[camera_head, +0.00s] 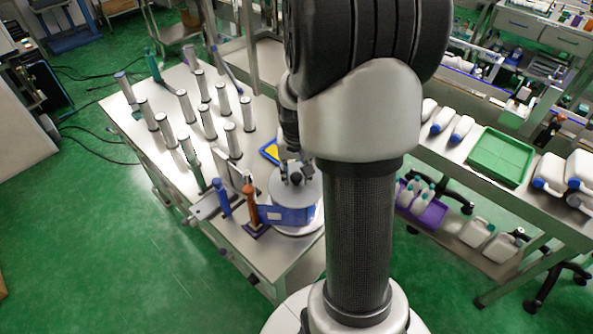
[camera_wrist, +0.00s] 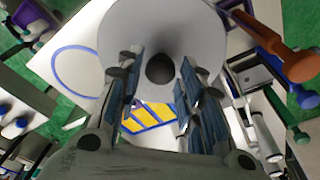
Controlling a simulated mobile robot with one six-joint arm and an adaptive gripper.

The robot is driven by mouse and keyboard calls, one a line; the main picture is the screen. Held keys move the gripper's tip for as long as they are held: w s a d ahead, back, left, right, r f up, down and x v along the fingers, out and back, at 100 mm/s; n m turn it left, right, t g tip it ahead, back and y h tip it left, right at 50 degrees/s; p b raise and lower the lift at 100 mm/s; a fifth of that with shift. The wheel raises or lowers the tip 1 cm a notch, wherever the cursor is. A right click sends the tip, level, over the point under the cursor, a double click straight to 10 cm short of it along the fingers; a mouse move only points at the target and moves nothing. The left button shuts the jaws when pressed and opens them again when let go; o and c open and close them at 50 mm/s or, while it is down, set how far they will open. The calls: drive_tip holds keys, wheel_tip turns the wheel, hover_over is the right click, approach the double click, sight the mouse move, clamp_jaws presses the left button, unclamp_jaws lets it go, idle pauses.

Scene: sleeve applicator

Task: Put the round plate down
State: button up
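The round plate (camera_head: 283,194) is a grey disc with a dark knob at its centre. It appears to lie flat on top of a white round stand with a blue band (camera_head: 290,216); the contact itself is hidden. In the wrist view the plate (camera_wrist: 125,35) fills the top middle, and its knob (camera_wrist: 160,68) shows between my fingers. My gripper (camera_head: 296,170) is over the plate, with one finger on each side of the knob. In the wrist view my gripper (camera_wrist: 158,75) looks open, with a narrow gap on each side of the knob.
Several silver cylinders (camera_head: 187,106) stand on the table left of the plate. An orange-brown handle (camera_head: 251,206) and a blue one (camera_head: 222,198) stand close on its left. A yellow-and-blue item (camera_head: 270,152) lies behind it. A green tray (camera_head: 487,157) is on the right bench.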

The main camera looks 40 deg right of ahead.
sight(297, 189)
drive_tip(key=shift+o, duration=0.9)
drive_tip(key=shift+r, duration=0.25)
wheel_tip(297, 189, up, 12)
drive_tip(key=s+a+p, duration=0.1)
drive_tip(key=p, duration=0.4)
drive_tip(key=s+a+r+n+t, duration=0.1)
drive_tip(key=s+a+r+n, duration=0.2)
drive_tip(key=a+r, duration=0.6)
drive_tip(key=s+a+n+t+y, duration=0.1)
drive_tip(key=s+a+n, duration=0.4)
drive_tip(key=s+a, duration=0.5)
drive_tip(key=a+t, duration=0.1)
drive_tip(key=a, duration=0.2)
drive_tip(key=shift+s+a, duration=0.2)
drive_tip(key=shift+s, duration=0.1)
drive_tip(key=shift+r, duration=0.1)
